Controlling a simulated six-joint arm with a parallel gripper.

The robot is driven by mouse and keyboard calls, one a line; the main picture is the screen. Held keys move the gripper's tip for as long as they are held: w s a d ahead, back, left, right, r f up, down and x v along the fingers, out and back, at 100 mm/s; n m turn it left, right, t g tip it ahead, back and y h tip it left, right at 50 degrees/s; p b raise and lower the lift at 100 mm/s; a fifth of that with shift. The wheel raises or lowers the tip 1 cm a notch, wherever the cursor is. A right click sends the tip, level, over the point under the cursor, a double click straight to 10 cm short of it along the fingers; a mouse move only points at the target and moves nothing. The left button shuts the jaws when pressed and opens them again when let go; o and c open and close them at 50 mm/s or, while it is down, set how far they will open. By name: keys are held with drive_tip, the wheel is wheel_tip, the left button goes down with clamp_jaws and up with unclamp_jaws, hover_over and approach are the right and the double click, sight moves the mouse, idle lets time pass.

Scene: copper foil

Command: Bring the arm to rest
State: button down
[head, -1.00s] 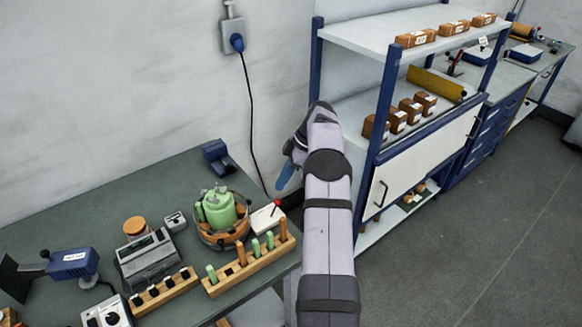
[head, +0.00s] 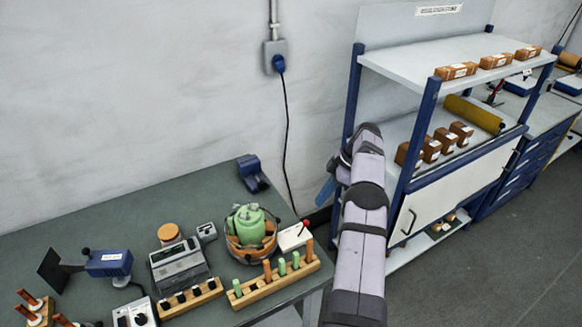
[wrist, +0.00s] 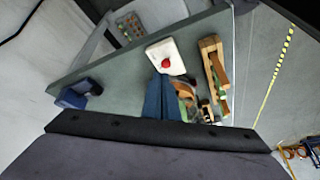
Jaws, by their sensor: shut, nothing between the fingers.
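My gripper (head: 326,190) is at the end of my raised arm, in front of the shelf unit and to the right of the bench. Its blue fingers point down and left in the head view. In the wrist view the blue fingers (wrist: 162,98) are together with nothing between them. They appear over the bench, overlapping the copper-coloured round holder in the picture, apart from the objects below.
The bench (head: 120,210) holds a green-topped copper pot (head: 250,228), a white box with a red knob (head: 294,236), a wooden peg rack (head: 275,282) and a grey meter (head: 180,264). A blue-framed shelf (head: 430,49) with copper-coloured blocks stands right. Floor (head: 500,265) is clear.

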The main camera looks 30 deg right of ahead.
drive_tip(key=s+a+r+m+g+h+b, duration=0.1)
drive_tip(key=s+a+r+m, duration=0.15)
drive_tip(key=a, duration=0.75)
drive_tip(key=s+a+r+m+g+h+b, duration=0.1)
drive_tip(key=s+a+r+m+h, duration=0.2)
drive_tip(key=a, duration=0.7)
drive_tip(key=s+a+f+m+b, duration=0.1)
drive_tip(key=s+a+f+m, duration=0.1)
drive_tip(key=s+a, duration=0.35)
drive_tip(key=s+a+f+m, duration=0.1)
drive_tip(key=s+a+m, duration=0.1)
drive_tip(key=s, duration=0.6)
drive_tip(key=s+a+f+m+b, duration=0.1)
drive_tip(key=s+a+f+m, duration=0.15)
drive_tip(key=s, duration=0.45)
wheel_tip(320, 180, down, 41)
drive_tip(key=b, duration=4.2)
drive_tip(key=shift+s+a+f+n+h, duration=0.2)
drive_tip(key=shift+a+n+h, duration=0.1)
drive_tip(key=shift+n+h, duration=0.1)
drive_tip(key=shift+r, duration=0.1)
